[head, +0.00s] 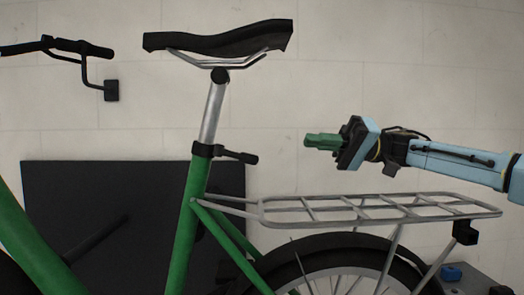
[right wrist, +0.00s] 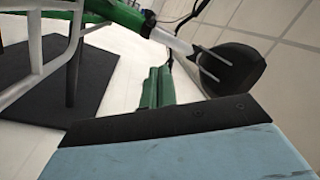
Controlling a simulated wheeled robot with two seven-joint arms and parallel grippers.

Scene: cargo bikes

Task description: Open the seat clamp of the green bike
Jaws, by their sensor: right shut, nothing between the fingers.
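The green bike (head: 182,243) stands with its seat tube upright and a black saddle (head: 222,40) on a silver seat post (head: 212,114). The black seat clamp (head: 203,150) sits at the top of the seat tube, and its lever (head: 240,157) sticks out to the right. My right gripper (head: 308,141) has green fingers, shut and empty, to the right of the lever and apart from it, above the rear rack. In the right wrist view the shut fingers (right wrist: 157,88) show below the seat post (right wrist: 172,41). My left gripper is not in view.
The silver rear rack (head: 485,208) lies below my right gripper, over the rear wheel (head: 320,245). Black handlebars (head: 60,45) are at the upper left. A dark panel (head: 100,185) stands behind the frame. The space between lever and gripper is clear.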

